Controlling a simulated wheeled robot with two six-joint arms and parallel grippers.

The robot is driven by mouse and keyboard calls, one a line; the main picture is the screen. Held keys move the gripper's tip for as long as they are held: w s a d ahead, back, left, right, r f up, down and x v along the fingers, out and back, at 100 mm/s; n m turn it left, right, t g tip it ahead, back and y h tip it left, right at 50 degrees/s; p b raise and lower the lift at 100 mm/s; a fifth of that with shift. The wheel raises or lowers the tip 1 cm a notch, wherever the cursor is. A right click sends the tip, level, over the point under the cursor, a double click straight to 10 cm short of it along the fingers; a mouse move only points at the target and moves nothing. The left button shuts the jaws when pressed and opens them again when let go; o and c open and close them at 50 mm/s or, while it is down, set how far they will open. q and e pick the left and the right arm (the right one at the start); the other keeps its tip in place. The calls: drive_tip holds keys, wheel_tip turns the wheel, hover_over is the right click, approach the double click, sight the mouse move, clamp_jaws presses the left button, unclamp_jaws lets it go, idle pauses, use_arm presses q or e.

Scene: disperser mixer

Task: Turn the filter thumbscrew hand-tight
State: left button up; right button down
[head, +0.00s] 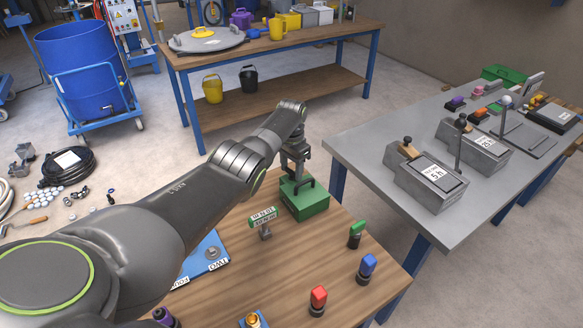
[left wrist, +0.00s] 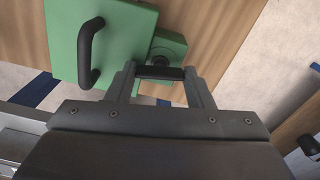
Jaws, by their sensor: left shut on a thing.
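The green filter housing (head: 306,203) sits on the wooden table. In the left wrist view it shows as a green box (left wrist: 122,45) with a black curved handle (left wrist: 88,52) and a smaller green block beside it (left wrist: 178,48). My left gripper (head: 299,184) points down onto the housing. In the left wrist view its two fingers (left wrist: 160,75) are closed on the ends of a dark crossbar, the thumbscrew (left wrist: 160,72). A round black part (left wrist: 162,61) shows at the bar, by the small block. My right gripper is in neither view.
Green (head: 355,234), blue (head: 367,268) and red (head: 318,300) capped pieces stand nearer the table's right edge. A grey bench (head: 366,150) stands to the right.

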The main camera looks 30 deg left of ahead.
use_arm(q)
drive_tip(key=shift+r+m, duration=0.1)
drive_tip(key=shift+m, duration=0.9)
drive_tip(key=shift+w, duration=0.1)
drive_tip(key=o, duration=1)
drive_tip(key=shift+r, duration=0.6)
wheel_tip(320, 180, up, 16)
